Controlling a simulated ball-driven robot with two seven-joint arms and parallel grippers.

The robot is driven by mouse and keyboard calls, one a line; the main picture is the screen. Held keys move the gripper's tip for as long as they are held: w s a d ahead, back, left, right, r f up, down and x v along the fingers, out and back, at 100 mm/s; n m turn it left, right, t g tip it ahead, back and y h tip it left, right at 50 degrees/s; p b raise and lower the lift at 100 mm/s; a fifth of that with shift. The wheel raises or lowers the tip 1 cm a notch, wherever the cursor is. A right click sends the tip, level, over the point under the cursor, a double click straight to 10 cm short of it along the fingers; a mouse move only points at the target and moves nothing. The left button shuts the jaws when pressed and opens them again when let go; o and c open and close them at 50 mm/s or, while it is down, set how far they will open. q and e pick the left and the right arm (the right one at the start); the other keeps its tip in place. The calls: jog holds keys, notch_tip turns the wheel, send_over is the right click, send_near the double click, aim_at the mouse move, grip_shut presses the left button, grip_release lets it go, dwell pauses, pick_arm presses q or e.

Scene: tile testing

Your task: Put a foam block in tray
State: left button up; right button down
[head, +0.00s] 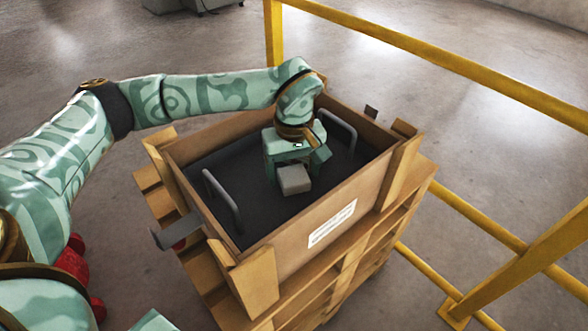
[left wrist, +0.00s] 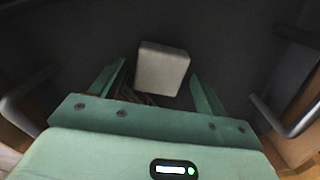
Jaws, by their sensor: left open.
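A pale grey-white foam block (head: 294,180) appears to lie on the floor of the dark tray (head: 215,157), which has two grey bar handles and sits inside a wooden crate. My left gripper (head: 288,163) points down into the tray just behind and above the block. Its jaws are open. In the left wrist view the block (left wrist: 162,68) shows between and slightly beyond the spread fingers, with a gap visible to each side. Whether the fingers touch it cannot be told. My right gripper is not in view.
The wooden crate (head: 282,252) with a white label stands on a pallet (head: 333,295); its walls and corner posts rise around the tray. Yellow railings (head: 440,75) run behind and to the right. Bare tray floor lies left of the block.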

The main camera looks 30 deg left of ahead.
aim_at(294, 175)
pick_arm(q)
notch_tip(294, 175, up, 13)
jog(key=p, duration=0.5)
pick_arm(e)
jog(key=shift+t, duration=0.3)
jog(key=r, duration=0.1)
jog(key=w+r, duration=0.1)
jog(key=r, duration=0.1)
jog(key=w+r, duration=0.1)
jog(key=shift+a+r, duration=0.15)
pick_arm(q)
jog(key=shift+f, duration=0.1)
